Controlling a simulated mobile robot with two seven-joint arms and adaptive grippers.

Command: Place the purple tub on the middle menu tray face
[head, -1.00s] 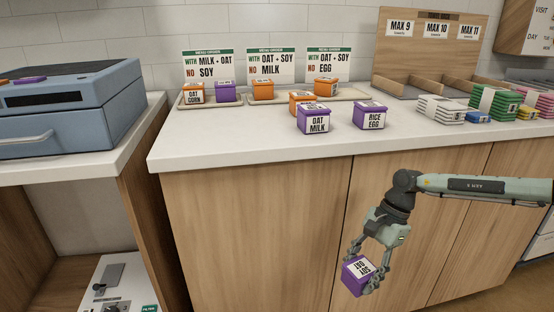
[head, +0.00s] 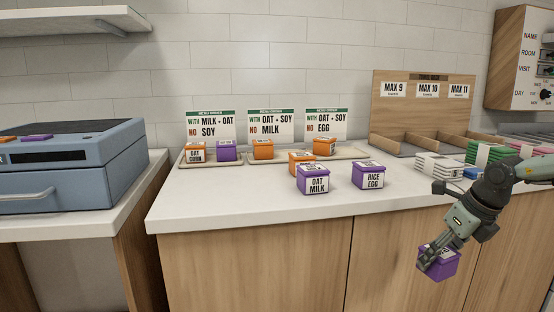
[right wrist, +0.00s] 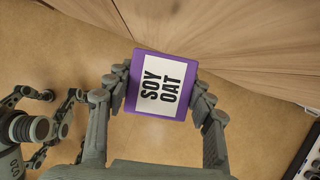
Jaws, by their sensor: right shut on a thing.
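My right gripper (head: 432,262) is shut on a purple tub (head: 443,266), held in front of the cabinet below counter height. The right wrist view shows its white label reading SOY OAT (right wrist: 162,86), between both fingers.
Purple tubs OAT MILK (head: 313,180) and RICE EGG (head: 368,175) stand on the counter before the trays, with an orange tub (head: 301,160) behind OAT MILK. Side trays hold tubs. Stacked packs (head: 440,166) and a wooden divider rack (head: 420,110) are at right. The counter's front left is clear.

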